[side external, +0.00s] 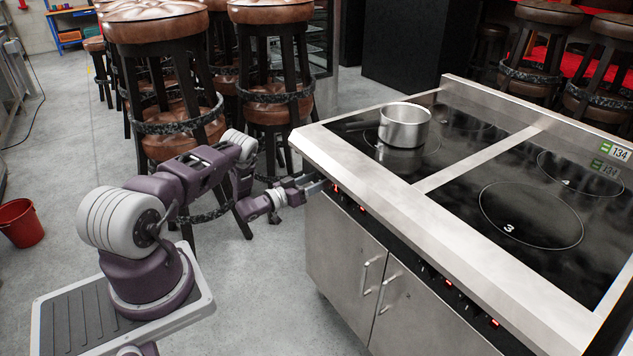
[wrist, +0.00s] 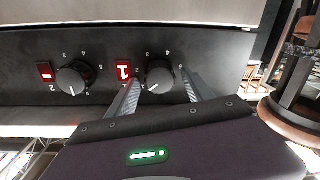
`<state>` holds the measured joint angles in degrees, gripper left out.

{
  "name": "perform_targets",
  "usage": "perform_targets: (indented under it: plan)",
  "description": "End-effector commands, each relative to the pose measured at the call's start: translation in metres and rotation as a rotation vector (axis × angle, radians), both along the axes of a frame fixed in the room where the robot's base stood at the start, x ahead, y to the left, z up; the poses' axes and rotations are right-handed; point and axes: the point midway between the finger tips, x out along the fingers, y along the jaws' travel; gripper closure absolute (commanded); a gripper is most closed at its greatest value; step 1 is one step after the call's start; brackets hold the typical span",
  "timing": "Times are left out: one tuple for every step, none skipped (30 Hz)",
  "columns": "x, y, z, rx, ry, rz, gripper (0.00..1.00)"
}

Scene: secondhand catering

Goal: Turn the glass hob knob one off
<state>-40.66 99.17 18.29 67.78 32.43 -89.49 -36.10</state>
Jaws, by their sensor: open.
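In the side external view my gripper (side external: 316,186) is at the left end of the hob's front panel, where the knob is hidden. The glass hob (side external: 470,165) has a steel frame.
A second knob (wrist: 72,79) with a red display marked 2 is to the left in the wrist view. A steel saucepan (side external: 404,127) stands on the hob. Leather-topped stools (side external: 160,25) stand close behind my arm. A red bucket (side external: 20,222) is on the floor.

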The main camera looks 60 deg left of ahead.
Motion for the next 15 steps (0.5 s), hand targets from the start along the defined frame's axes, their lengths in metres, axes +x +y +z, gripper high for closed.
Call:
perform_targets:
  plan:
    - [0.0004,0.0000,-0.0001,0.000,0.000,0.000,0.40]
    - [0.0003,0.0001,-0.0001,0.000,0.000,0.000,0.40]
    - [0.0002,0.0001,0.0000,0.000,0.000,0.000,0.40]
    - [0.0002,0.0000,0.0000,0.000,0.000,0.000,0.40]
    - [0.0001,0.0000,0.0000,0.000,0.000,0.000,0.40]
    - [0.0001,0.0000,0.0000,0.000,0.000,0.000,0.46]
    - [0.0001,0.0000,0.0001,0.000,0.000,0.000,0.52]
    - [0.0000,0.0000,0.0001,0.000,0.000,0.000,0.58]
    - [0.0000,-0.0001,0.0001,0.000,0.000,0.000,0.66]
    - [0.0000,0.0000,0.0001,0.000,0.000,0.000,0.71]
    - [0.0000,-0.0001,0.0001,0.000,0.000,0.000,0.77]
    - [0.0000,-0.0001,0.0001,0.000,0.000,0.000,0.85]
    - [-0.0001,-0.0001,0.0002,0.000,0.000,0.000,0.91]
    - [-0.0001,-0.0001,0.0002,0.000,0.000,0.000,0.97]
    - [-0.0001,-0.0001,0.0002,0.000,0.000,0.000,1.00]
